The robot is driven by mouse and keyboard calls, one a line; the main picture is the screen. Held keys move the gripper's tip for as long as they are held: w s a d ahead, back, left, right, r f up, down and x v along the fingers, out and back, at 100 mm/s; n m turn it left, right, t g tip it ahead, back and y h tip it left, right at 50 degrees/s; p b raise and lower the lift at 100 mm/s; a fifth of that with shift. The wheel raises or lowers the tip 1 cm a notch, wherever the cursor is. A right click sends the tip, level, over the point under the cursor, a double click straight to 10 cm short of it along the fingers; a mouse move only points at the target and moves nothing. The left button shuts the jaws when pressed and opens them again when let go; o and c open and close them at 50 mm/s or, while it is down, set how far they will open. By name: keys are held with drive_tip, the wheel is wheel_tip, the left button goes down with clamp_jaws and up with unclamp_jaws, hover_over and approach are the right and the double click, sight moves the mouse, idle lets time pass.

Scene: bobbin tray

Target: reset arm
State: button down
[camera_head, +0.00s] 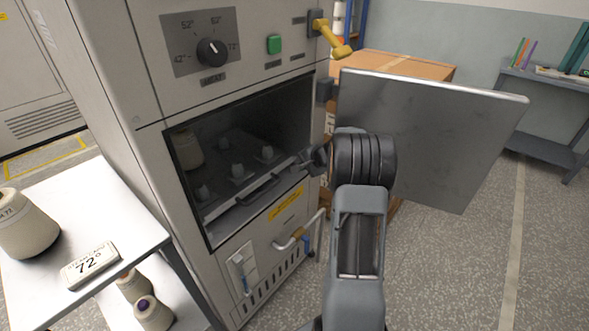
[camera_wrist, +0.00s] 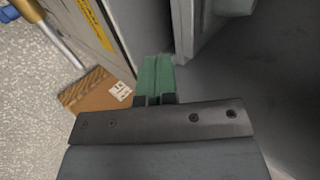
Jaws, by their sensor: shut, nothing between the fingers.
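My gripper (camera_wrist: 158,78) shows in the wrist view as two green fingers side by side, shut with nothing between them. In the head view my arm reaches up from the bottom, and the gripper end (camera_head: 312,160) is at the right side of the machine's open chamber, partly hidden by my wrist. The chamber holds a tray (camera_head: 225,200) with several pegs and one cream bobbin (camera_head: 187,148) at its back left. The open metal door (camera_head: 430,130) stands to the right of my wrist.
A white table (camera_head: 130,235) at the left carries a large cone (camera_head: 24,222) and a "72°" sign (camera_head: 90,264); more cones sit on its lower shelf. A cardboard box (camera_head: 400,66) stands behind the door. A grey shelf (camera_head: 545,85) is far right. Floor at the right is clear.

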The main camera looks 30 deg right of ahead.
drive_tip(key=v, duration=0.7)
drive_tip(key=shift+s+d, duration=0.25)
drive_tip(key=s+a+n+g+p, duration=0.4)
drive_tip(key=s+a+g, duration=0.1)
drive_tip(key=s+a, duration=0.4)
drive_tip(key=s+a+r+n+h+p, duration=0.1)
drive_tip(key=s+a+r+n+p, duration=0.4)
drive_tip(key=a+r, duration=0.3)
drive_tip(key=s+a+r+n+h+p, duration=0.2)
drive_tip(key=s+a+r+n+p, duration=0.3)
drive_tip(key=r, duration=0.6)
drive_tip(key=s+a+p, duration=0.2)
drive_tip(key=s+a, duration=0.1)
drive_tip(key=a, duration=0.1)
drive_tip(key=shift+s+r, duration=0.25)
drive_tip(key=shift+s, duration=0.05)
drive_tip(key=shift+d, duration=0.1)
